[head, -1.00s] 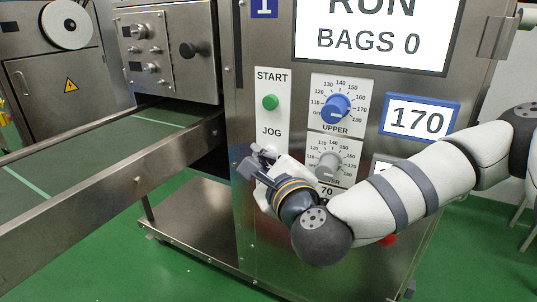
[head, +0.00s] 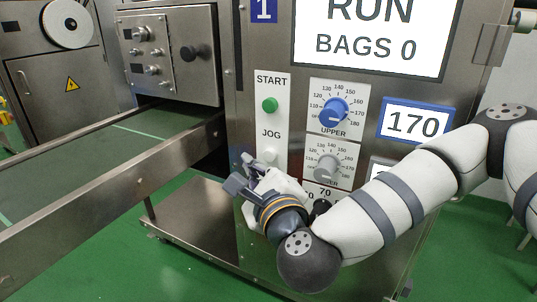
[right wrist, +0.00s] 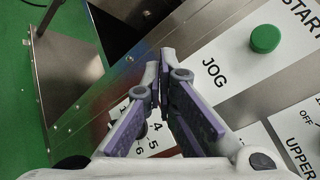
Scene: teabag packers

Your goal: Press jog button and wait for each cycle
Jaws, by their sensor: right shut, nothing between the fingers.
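The white control panel carries a green START button (head: 270,105) and the JOG label (head: 271,134). A pale round jog button (head: 270,154) shows just below that label, partly behind my gripper. My right gripper (head: 241,172) is at the panel's lower left, just below and left of the jog button. Its fingers are shut and empty. In the right wrist view the fingertips (right wrist: 160,72) lie close together left of the JOG label (right wrist: 214,72), and the jog button is not visible. The screen (head: 370,35) reads RUN, BAGS 0. My left gripper is out of view.
The upper dial (head: 334,112) and a grey lower dial (head: 327,168) sit right of the buttons, with a blue-framed 170 display (head: 415,121) beyond. A green conveyor belt (head: 100,150) with steel rails (head: 110,200) runs at the left.

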